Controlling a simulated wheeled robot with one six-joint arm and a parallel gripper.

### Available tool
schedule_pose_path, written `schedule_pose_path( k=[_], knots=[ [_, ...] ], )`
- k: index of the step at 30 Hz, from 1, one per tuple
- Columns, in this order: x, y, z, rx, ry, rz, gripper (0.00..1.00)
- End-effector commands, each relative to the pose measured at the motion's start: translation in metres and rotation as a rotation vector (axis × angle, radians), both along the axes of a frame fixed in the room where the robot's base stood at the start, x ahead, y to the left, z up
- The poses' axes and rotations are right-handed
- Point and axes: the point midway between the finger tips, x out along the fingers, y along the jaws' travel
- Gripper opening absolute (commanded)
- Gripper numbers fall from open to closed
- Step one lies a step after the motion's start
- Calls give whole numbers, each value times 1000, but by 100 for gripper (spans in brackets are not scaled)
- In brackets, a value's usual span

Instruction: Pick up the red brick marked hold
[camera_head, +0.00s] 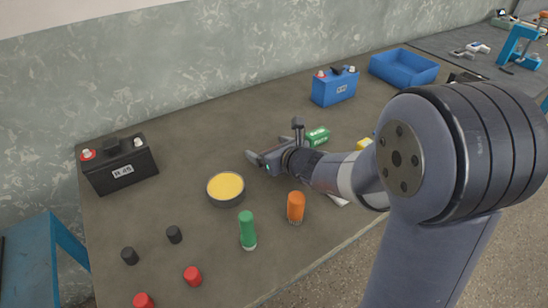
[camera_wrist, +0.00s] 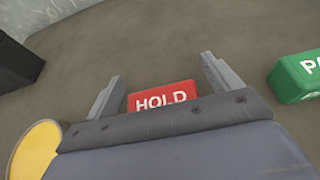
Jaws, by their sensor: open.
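The red brick marked HOLD (camera_wrist: 162,97) lies on the table in the wrist view, between my two open fingers. Its lower part is hidden by my gripper's body. There is a gap between each finger and the brick. My gripper (camera_wrist: 162,88) is open and empty. In the head view my gripper (camera_head: 257,158) is over the middle of the table, and the red brick cannot be made out there. A green brick (camera_wrist: 299,76) with white letters lies to the right of my gripper; it also shows in the head view (camera_head: 317,137).
A round tin with yellow contents (camera_head: 226,188) stands left of my gripper. A black battery (camera_head: 120,168) is farther left. A blue battery (camera_head: 334,86) and a blue bin (camera_head: 403,67) stand at the back. Green (camera_head: 247,230) and orange (camera_head: 296,207) cylinders stand in front.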

Motion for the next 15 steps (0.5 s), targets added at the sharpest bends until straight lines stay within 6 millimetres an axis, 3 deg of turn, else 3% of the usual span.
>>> schedule_pose_path(
  k=[8,15],
  knots=[
    [3,2,-2,1,1,0,85],
    [3,2,-1,0,0,0,67]
  ],
)
